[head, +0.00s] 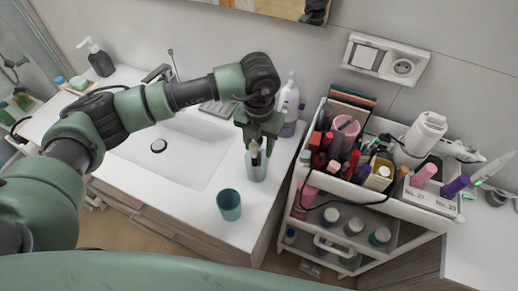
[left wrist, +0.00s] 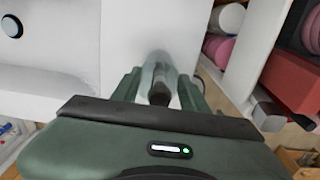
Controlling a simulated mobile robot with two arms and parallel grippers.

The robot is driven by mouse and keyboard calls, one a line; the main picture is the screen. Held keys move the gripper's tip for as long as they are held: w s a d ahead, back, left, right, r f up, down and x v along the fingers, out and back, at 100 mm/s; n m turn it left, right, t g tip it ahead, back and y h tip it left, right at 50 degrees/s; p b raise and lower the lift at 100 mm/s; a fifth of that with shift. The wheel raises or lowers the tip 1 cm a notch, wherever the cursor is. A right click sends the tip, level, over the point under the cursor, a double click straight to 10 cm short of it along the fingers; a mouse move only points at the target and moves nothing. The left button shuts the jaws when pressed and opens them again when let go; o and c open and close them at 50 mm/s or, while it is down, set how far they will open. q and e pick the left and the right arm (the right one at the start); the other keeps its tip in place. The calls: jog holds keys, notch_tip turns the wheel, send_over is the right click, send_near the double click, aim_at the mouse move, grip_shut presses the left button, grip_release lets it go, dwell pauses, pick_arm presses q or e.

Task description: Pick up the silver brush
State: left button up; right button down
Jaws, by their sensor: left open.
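A brush (head: 254,149) stands upright in a clear greenish glass (head: 256,172) on the washbasin counter; it appears to be the silver brush, though its colour is hard to tell. My left gripper (head: 257,144) points down over the glass. Its open fingers are on either side of the brush's upper end. In the left wrist view the brush's dark end (left wrist: 158,94) lies between the fingers of my left gripper (left wrist: 160,86), with the glass (left wrist: 157,68) around and beyond it. I cannot tell whether a finger touches the brush. My right gripper is not in view.
A teal cup (head: 229,205) stands on the counter in front of the glass. A white soap bottle (head: 289,103) stands behind it. A cosmetics cart (head: 405,199) full of bottles is close on the right. The sink basin (head: 180,150) lies open to the left.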

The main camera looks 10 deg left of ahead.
pick_arm(q)
grip_shut()
